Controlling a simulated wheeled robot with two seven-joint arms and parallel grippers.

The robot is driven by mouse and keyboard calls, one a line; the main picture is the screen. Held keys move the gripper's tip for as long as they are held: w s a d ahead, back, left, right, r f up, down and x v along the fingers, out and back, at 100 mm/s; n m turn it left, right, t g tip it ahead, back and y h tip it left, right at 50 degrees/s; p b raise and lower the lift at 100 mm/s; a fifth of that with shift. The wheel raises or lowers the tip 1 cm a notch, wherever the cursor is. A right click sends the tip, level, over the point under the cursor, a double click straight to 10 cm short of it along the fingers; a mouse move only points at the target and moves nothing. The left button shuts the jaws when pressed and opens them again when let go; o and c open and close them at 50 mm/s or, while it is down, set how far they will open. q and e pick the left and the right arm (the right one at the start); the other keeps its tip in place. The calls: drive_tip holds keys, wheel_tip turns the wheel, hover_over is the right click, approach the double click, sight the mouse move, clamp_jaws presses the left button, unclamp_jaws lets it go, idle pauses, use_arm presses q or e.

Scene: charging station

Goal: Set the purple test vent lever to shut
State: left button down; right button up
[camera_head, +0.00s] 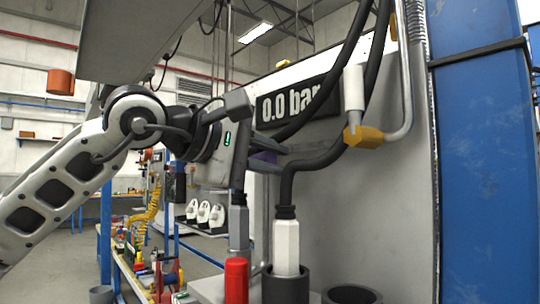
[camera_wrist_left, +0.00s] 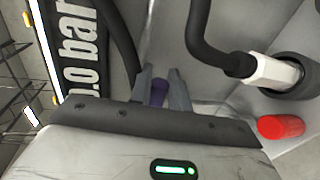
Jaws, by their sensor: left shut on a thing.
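The purple test vent lever (camera_wrist_left: 160,92) shows as a short purple piece between the two fingers of my left gripper (camera_wrist_left: 162,84) in the left wrist view. The fingers are shut on it, and they hide much of it. In the head view, my left gripper (camera_head: 280,158) reaches in from the left in front of the grey panel, just below the display (camera_head: 297,104) reading 0.0 bar. Only a little purple (camera_head: 264,156) shows there between the fingers. The lever's angle and its mount are hidden. My right gripper is not in view.
A black hose with a white hex fitting (camera_head: 286,245) stands in a dark holder close to my left gripper. A red cylinder (camera_head: 236,281) stands below it. A pipe with a yellow fitting (camera_head: 363,137) and a blue post (camera_head: 487,170) are to the right.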

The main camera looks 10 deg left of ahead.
use_arm(q)
drive_tip(key=shift+f, duration=0.25)
idle(0.4)
drive_tip(key=c, duration=1.4)
unclamp_jaws()
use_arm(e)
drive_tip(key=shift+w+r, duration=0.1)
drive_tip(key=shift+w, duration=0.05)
use_arm(q)
drive_tip(key=shift+o, duration=0.2)
drive_tip(key=shift+s+a, duration=0.1)
drive_tip(key=shift+s+a+r, duration=0.1)
drive_tip(key=shift+s+a, duration=0.1)
drive_tip(key=b+v, duration=0.2)
drive_tip(key=v, duration=1.3)
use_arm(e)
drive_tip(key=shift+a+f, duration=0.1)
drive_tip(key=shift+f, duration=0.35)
use_arm(q)
drive_tip(key=shift+s+r, duration=0.1)
